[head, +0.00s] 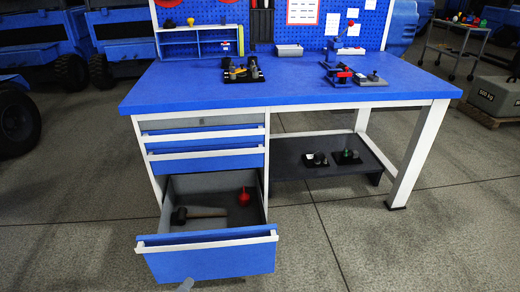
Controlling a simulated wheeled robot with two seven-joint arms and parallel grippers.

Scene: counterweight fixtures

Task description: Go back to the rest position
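Neither gripper can be made out in the head view. A small pale grey tip shows at the bottom edge below the open drawer; it may be part of my arm, but I cannot tell. The blue workbench (300,82) stands ahead of me. Its lowest drawer (207,255) is pulled out towards me. A dark-headed hammer (198,213) with a wooden handle and a red item (244,196) lie inside it.
A lower shelf (290,165) holds two small dark fixtures. The bench top carries a black tool tray (243,74), a grey box (289,50) and a blue-red vise-like device (338,76). A 500 kg weight (497,97) sits at right. Floor around the bench is clear.

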